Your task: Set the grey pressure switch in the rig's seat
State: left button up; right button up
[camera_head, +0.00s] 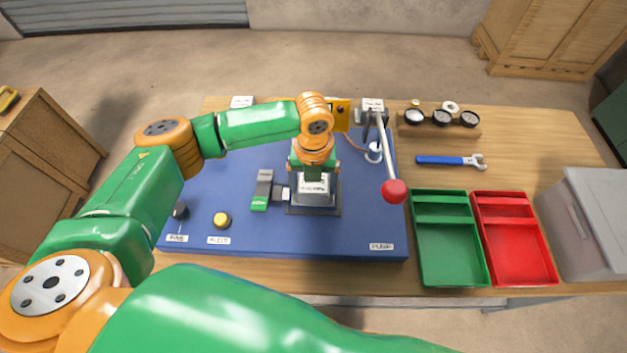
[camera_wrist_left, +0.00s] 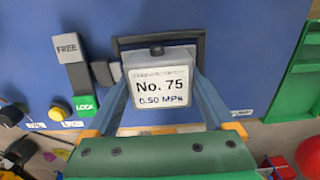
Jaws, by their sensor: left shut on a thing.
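The grey pressure switch (camera_head: 313,190) is between the fingers of my left gripper (camera_head: 314,172), over the rig's seat on the blue board. In the left wrist view the switch (camera_wrist_left: 160,88) has a white face reading "No. 75" and "0.50 MPa". My left gripper (camera_wrist_left: 160,100) is shut on its sides. The seat's dark frame (camera_wrist_left: 180,39) shows behind the switch's upper edge; in the head view its dark base (camera_head: 292,211) shows below. I cannot tell whether the switch is fully down in it. My right gripper is not in view.
Left of the seat is a clamp lever (camera_head: 264,188) with a grey FREE end (camera_wrist_left: 67,47) and a green LOCK end (camera_wrist_left: 85,104). A red-knobbed pump handle (camera_head: 394,190) leans at the right. Green (camera_head: 449,286) and red (camera_head: 520,283) trays and a wrench (camera_head: 447,160) lie further right.

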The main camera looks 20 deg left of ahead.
pick_arm(q)
jog(key=shift+f+b, duration=0.35)
jog(key=shift+f, duration=0.3)
dwell(0.4)
